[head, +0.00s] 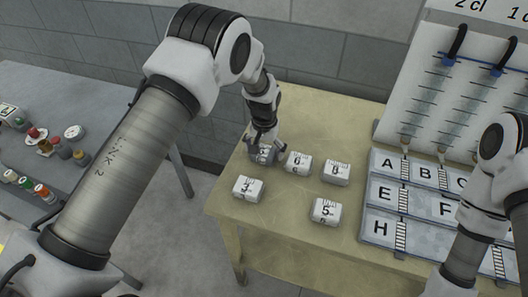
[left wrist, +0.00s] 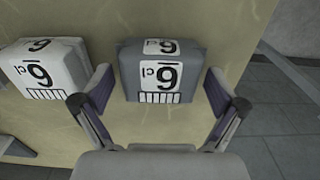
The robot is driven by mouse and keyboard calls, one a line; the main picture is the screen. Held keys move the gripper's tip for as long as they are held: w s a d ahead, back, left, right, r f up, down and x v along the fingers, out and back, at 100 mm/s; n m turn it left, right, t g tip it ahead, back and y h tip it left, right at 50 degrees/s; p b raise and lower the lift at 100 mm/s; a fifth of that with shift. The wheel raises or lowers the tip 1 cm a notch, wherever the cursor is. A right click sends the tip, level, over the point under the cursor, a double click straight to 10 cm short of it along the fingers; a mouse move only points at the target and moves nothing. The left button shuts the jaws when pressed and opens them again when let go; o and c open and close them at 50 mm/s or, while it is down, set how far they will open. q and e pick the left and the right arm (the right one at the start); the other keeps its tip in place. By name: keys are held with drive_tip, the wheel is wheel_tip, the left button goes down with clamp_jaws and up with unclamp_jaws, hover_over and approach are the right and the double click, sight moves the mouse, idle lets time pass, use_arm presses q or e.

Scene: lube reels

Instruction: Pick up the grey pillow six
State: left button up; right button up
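The grey pillow six (left wrist: 157,55) is a small grey block with a white label on its top and front. In the left wrist view it sits upright on the table between my left gripper's fingers (left wrist: 158,103). The fingers are spread wide, one on each side of its near end, with a gap showing on each side. In the head view my left gripper (head: 264,144) is over the grey pillow (head: 264,155) and hides part of it. My right arm is at the right edge of the head view, but its gripper is not visible.
A white pillow (head: 298,162), also marked like a six, stands close beside it. A lettered rack (head: 405,230) is on the right.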

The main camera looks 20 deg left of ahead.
use_arm(q)
drive_tip(key=shift+s, duration=0.1)
drive_tip(key=c, duration=0.7)
drive_tip(key=shift+r, duration=0.1)
